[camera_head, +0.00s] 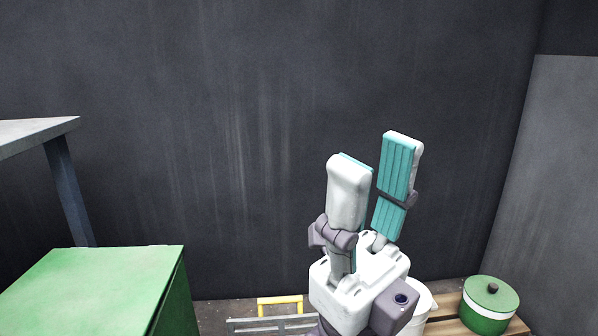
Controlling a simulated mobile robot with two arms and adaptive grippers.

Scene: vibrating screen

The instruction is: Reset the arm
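My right gripper (372,168) stands upright right of the middle of the head view, its fingers pointing up. It has two white fingers with teal ribbed pads. The fingers are apart, with dark wall showing between them, and nothing is held. My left gripper and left arm are out of view.
A green box-like surface (85,290) fills the lower left, below a grey table (35,130). A green-and-white lidded pot (490,300) sits on a wooden pallet (450,327) at lower right. A white container (421,303) and yellow handle (280,301) are low behind my gripper. Dark wall (220,120) stands behind.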

